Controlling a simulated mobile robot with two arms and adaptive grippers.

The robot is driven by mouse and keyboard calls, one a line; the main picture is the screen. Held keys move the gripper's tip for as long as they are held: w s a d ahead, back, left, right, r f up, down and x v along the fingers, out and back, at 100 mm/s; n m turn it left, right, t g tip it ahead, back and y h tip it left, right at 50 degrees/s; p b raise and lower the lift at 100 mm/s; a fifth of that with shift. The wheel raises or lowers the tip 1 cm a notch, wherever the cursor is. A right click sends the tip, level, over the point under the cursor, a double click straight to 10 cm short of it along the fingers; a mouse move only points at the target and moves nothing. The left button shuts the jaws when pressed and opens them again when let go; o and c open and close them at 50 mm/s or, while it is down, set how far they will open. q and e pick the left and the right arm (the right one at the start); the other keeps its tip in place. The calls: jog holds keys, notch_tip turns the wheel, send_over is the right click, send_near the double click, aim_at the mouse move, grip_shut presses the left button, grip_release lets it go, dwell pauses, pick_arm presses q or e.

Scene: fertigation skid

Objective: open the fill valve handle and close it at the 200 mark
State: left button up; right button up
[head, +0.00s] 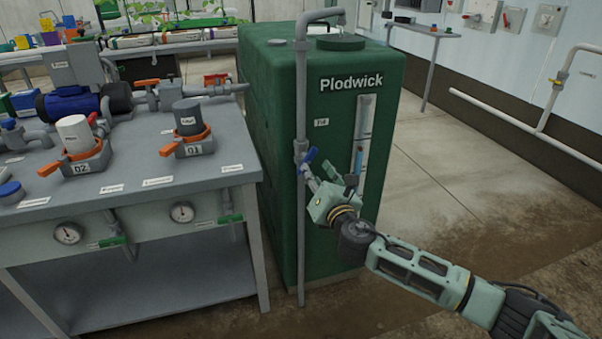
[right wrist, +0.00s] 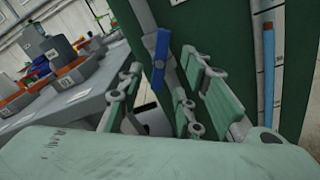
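The blue fill valve handle (head: 311,155) sits on the grey vertical pipe at the front of the green Plodwick tank (head: 280,110). It slants upward to the right of the pipe. In the right wrist view the handle (right wrist: 161,55) stands near upright ahead of the finger gap. My right gripper (head: 326,177) is beside the handle, just below and to its right. Its fingers (right wrist: 155,95) are spread apart and hold nothing; contact with the handle cannot be told. The sight gauge (head: 362,135) on the tank shows blue liquid in its lower part; its marks are unreadable. My left gripper is not in view.
A grey bench (head: 130,205) at the left carries orange-handled units, a blue pump (head: 70,103) and dials. The grey fill pipe (head: 301,90) runs down the tank front. The floor at the right (head: 450,190) is clear up to a white wall pipe (head: 510,128).

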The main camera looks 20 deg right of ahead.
aim_at(308, 163)
jog(key=w, duration=0.5)
jog(key=shift+w+a+b, duration=0.1)
jog(key=shift+b, duration=0.3)
jog(key=shift+w, duration=0.55)
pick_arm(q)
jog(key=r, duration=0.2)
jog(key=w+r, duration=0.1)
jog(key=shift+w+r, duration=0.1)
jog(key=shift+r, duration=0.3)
pick_arm(e)
grip_shut()
